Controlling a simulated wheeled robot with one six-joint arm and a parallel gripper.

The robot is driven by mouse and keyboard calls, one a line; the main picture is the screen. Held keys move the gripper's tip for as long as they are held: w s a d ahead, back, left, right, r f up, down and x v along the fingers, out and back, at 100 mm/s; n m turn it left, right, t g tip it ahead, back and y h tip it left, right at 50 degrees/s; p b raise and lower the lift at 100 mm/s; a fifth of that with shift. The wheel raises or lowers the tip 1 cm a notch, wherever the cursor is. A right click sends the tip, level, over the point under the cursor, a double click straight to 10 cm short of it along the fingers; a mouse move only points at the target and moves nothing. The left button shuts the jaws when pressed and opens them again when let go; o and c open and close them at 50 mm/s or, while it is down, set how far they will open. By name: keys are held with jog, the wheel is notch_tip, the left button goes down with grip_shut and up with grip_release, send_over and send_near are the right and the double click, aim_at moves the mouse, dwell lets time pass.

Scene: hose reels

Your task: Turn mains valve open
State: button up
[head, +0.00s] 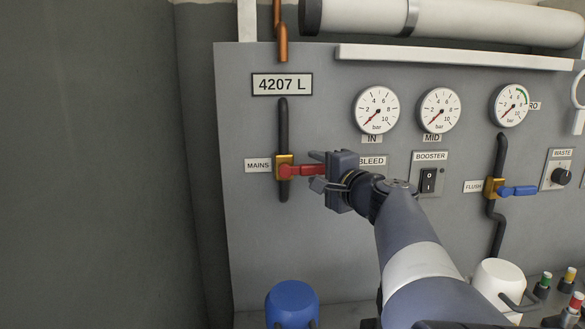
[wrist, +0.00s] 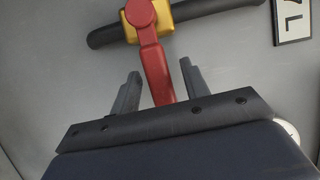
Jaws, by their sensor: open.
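The mains valve has a brass body (head: 284,167) on a dark vertical pipe, next to the MAINS label (head: 258,165). Its red lever (head: 297,171) points right, roughly crosswise to the pipe. My gripper (head: 318,171) is at the lever's right end. In the wrist view the red lever (wrist: 155,68) runs down from the brass body (wrist: 160,12) between the two fingers of my gripper (wrist: 158,88). The fingers are open, with gaps on both sides of the lever. The lever's far end is hidden behind the gripper body.
Three gauges, the IN gauge (head: 377,110) among them, sit above my arm. The BOOSTER switch (head: 429,180) and the blue FLUSH lever (head: 518,191) are to the right. A blue canister (head: 292,304) stands below.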

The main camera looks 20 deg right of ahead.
jog(key=shift+w, duration=0.25)
jog(key=shift+c, duration=0.5)
grip_shut()
